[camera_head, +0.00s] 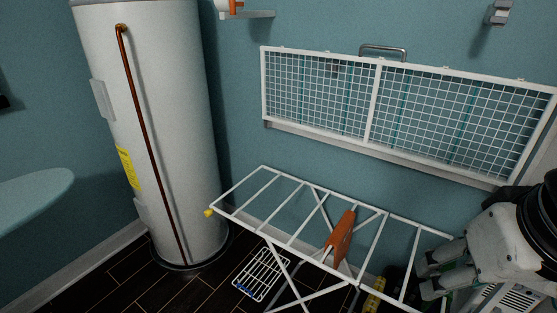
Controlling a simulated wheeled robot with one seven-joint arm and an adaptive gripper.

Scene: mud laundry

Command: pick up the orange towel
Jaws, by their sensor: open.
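The orange towel (341,236) hangs over the bars of a white drying rack (262,225), right of the rack's middle. It is draped and narrow, with its lower end below the rack's top frame. My gripper (426,280) is at the lower right, over the right end of the rack. It points left, is open, and holds nothing that I can see. It is to the right of the towel and apart from it.
A tall white water heater (165,130) stands at the left. A white wire-mesh panel (315,95) is mounted on the blue wall behind the rack. A small white wire grate (262,274) is below the rack near the dark floor. An ironing board (35,195) is at the far left.

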